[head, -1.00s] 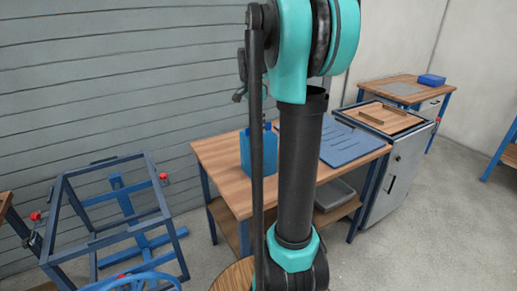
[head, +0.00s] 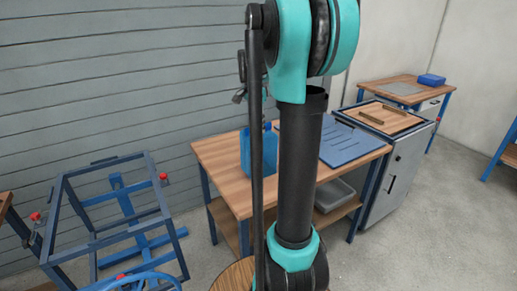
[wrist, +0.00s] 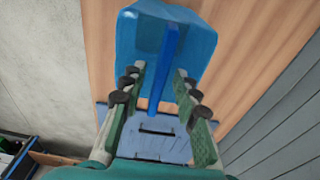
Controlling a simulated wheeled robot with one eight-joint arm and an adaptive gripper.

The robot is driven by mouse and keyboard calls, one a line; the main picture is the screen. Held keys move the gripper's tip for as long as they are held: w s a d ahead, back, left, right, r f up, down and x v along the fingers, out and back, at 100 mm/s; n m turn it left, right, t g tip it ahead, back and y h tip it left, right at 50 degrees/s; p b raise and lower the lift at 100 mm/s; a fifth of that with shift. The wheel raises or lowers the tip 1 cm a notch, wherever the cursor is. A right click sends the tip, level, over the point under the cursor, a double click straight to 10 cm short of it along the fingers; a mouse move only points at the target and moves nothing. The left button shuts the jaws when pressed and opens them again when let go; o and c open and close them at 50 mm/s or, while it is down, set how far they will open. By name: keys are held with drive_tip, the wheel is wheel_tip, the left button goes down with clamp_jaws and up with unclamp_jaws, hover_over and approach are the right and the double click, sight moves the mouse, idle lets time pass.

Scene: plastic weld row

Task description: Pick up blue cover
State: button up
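The blue cover (head: 245,155), a box-like piece, stands on the left part of the wooden table (head: 221,172), partly hidden behind my arm. In the wrist view the cover (wrist: 195,42) is just ahead of my fingertips, with a raised blue rib (wrist: 168,60) running between them. My gripper (wrist: 160,72) is open, with one green-padded finger on each side of the rib and gaps visible. In the head view my gripper is mostly hidden behind my arm.
A blue slotted panel (head: 350,143) lies on the same table. A grey bin (head: 334,195) sits on the shelf below. A grey cabinet (head: 395,180) stands at the right, a blue frame (head: 110,215) at the left. A grey slatted wall (wrist: 275,125) is close by.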

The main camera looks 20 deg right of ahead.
clamp_jaws()
drive_tip(key=shift+r, duration=0.1)
